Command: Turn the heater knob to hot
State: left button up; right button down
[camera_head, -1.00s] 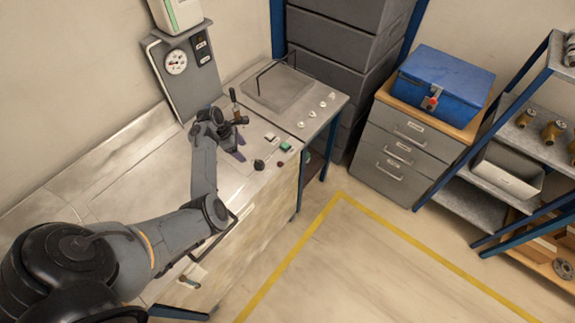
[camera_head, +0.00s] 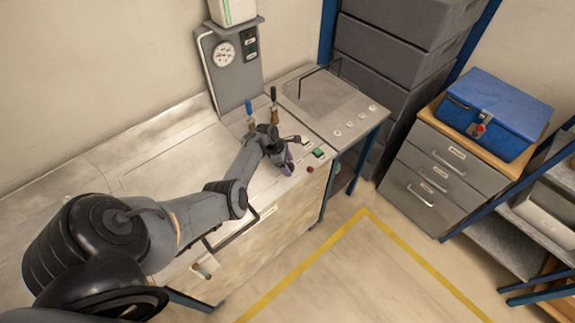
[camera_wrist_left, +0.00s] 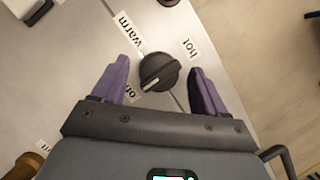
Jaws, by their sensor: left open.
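The heater knob (camera_wrist_left: 160,72) is round and black with a white pointer mark. In the left wrist view its pointer aims lower left, toward a partly covered label that seems to read off. The warm label (camera_wrist_left: 131,30) is at its upper left and the hot label (camera_wrist_left: 190,48) at its upper right. My left gripper (camera_wrist_left: 162,68) is open, its purple fingers on either side of the knob; I cannot tell whether they touch it. In the head view my left gripper (camera_head: 288,162) is low over the bench's front right and hides the knob. My right gripper is not in view.
A green button (camera_head: 319,153) and a small red knob (camera_head: 310,169) are close to the gripper's right. Upright-handled tools (camera_head: 250,108) stand behind it. A gauge panel (camera_head: 236,62) rises at the back. The bench top (camera_head: 150,150) to the left is clear.

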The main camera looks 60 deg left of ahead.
pick_arm(q)
jog(key=c, duration=1)
